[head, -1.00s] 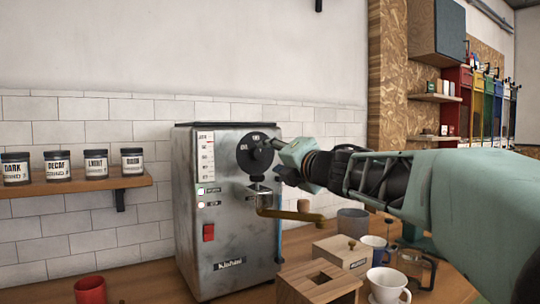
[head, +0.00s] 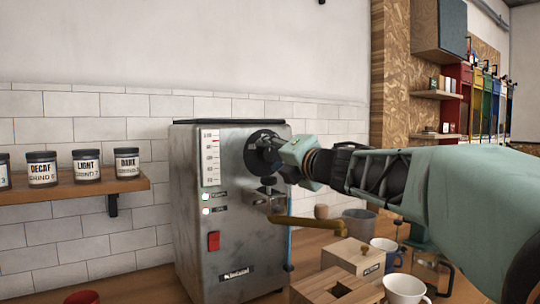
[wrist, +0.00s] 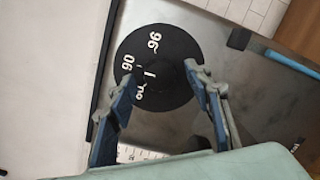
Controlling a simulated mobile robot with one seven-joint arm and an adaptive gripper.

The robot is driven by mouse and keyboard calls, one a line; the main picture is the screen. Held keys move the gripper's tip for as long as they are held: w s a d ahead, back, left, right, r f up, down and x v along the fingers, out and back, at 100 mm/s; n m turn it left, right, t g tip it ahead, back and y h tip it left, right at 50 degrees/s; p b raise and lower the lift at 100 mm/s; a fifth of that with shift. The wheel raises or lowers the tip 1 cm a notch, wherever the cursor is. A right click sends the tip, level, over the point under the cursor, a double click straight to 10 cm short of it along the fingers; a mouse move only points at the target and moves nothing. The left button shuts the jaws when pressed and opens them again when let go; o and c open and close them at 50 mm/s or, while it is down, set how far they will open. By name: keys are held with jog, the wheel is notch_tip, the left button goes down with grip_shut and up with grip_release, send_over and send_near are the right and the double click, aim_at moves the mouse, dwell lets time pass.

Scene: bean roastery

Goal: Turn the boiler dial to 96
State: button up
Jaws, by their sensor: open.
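The boiler (head: 235,245) is a worn grey metal box on the wooden counter. Its black round dial (head: 252,152) is on the upper front, partly hidden by my gripper (head: 270,153) in the head view. In the wrist view the dial (wrist: 170,40) carries white numbers 96, 90 and a third, partly covered one. A short white mark shows near the dial's centre. My open gripper (wrist: 162,74) has its two fingers over the dial, one on each side of its centre. I cannot tell whether they touch it.
A brass-coloured handle (head: 310,226) sticks out below the dial. A white scale (head: 210,158) and red switch (head: 214,241) are on the boiler front. Wooden boxes (head: 350,255), a white cup (head: 403,288) and a blue mug (head: 384,252) stand at right. Jars (head: 87,166) line a left shelf.

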jog(key=shift+w, duration=0.1)
jog(key=c, duration=1.1)
jog(key=shift+c, duration=0.2)
